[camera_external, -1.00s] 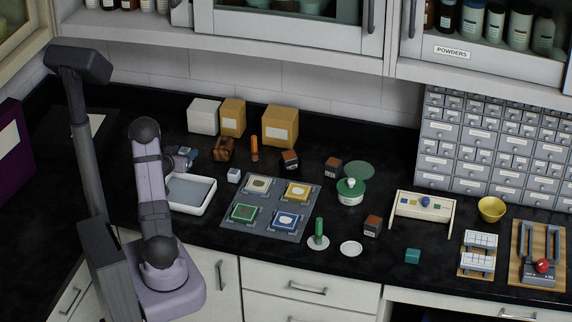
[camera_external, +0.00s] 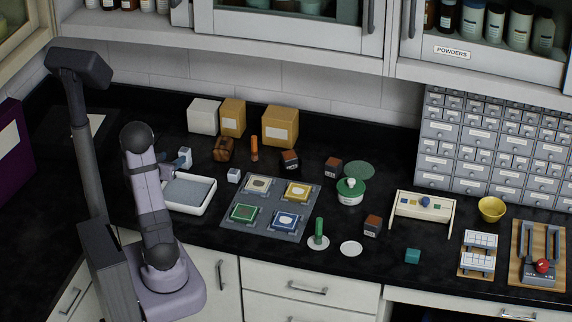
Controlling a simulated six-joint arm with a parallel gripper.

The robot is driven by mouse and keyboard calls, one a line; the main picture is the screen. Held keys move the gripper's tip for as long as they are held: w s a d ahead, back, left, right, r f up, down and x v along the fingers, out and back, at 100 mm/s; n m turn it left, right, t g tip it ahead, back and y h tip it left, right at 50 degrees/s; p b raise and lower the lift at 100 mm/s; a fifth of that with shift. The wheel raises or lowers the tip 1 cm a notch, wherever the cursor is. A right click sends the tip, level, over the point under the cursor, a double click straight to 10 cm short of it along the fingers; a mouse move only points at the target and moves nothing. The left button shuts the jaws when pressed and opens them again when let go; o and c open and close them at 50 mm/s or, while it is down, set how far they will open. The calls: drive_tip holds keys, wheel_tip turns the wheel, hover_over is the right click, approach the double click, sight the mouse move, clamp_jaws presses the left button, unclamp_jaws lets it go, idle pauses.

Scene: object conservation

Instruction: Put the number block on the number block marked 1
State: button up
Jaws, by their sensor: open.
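A small pale block (camera_external: 185,153) stands behind the shallow white tray, right at my gripper. It looks taller than a single cube, but I cannot tell whether it is two blocks stacked. Another small pale cube (camera_external: 234,175) sits on the counter between the tray and the grey mat. The numbers on both are too small to read. My gripper (camera_external: 181,161), blue-grey and small in this view, is open just left of and in front of the taller pale block. I cannot tell whether it touches it.
The white tray (camera_external: 211,200) lies in front of my gripper. A grey mat (camera_external: 262,214) with coloured squares is to its right. A brown object (camera_external: 224,149) and dark cubes (camera_external: 290,159) stand nearby.

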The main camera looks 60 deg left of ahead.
drive_tip(key=shift+v, duration=0.8)
